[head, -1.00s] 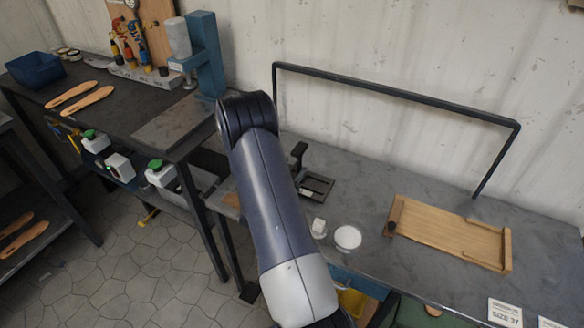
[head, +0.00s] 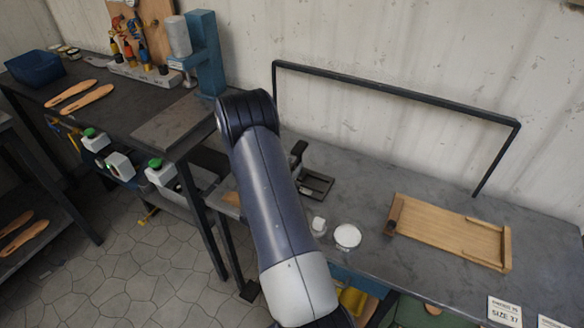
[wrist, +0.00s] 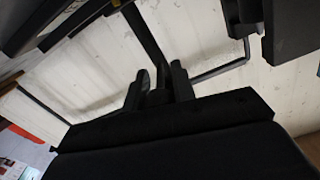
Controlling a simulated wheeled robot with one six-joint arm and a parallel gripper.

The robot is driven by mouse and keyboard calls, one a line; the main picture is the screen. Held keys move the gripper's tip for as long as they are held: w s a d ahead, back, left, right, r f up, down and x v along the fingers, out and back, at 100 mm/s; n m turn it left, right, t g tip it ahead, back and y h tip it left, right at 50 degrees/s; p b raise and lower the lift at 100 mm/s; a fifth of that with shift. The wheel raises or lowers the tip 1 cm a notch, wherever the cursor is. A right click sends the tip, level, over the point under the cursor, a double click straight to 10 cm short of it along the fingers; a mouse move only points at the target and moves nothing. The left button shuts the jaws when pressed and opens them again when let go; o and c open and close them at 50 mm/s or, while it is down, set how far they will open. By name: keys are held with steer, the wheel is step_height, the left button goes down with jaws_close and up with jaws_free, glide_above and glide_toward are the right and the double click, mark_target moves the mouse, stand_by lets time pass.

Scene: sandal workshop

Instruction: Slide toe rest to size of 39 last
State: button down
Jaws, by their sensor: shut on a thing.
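In the wrist view my gripper (wrist: 160,85) has its two dark fingers closed around a small dark piece (wrist: 159,94), which looks like the toe rest; its outline is hard to make out. A dark bar (wrist: 143,38) runs up and away from it. No 39 last can be made out.
A wooden board (head: 450,234) with raised ends lies to the right. Size cards (head: 505,312) lie at the front right.

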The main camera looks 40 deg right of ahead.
steer(key=shift+s+d+f+b, duration=0.15)
steer(key=shift+s+b, duration=0.25)
steer(key=shift+b, duration=0.45)
steer(key=shift+s+d+b, duration=0.1)
steer(key=shift+s+b, duration=0.2)
steer(key=c, duration=1.2)
jaws_free()
steer(key=shift+o, duration=0.2)
steer(key=b+v, duration=0.1)
steer(key=v, duration=0.9)
steer(key=shift+s+a+b, duration=0.2)
steer(key=shift+a+b, duration=0.15)
steer(key=shift+b, duration=0.05)
steer(key=shift+d, duration=0.1)
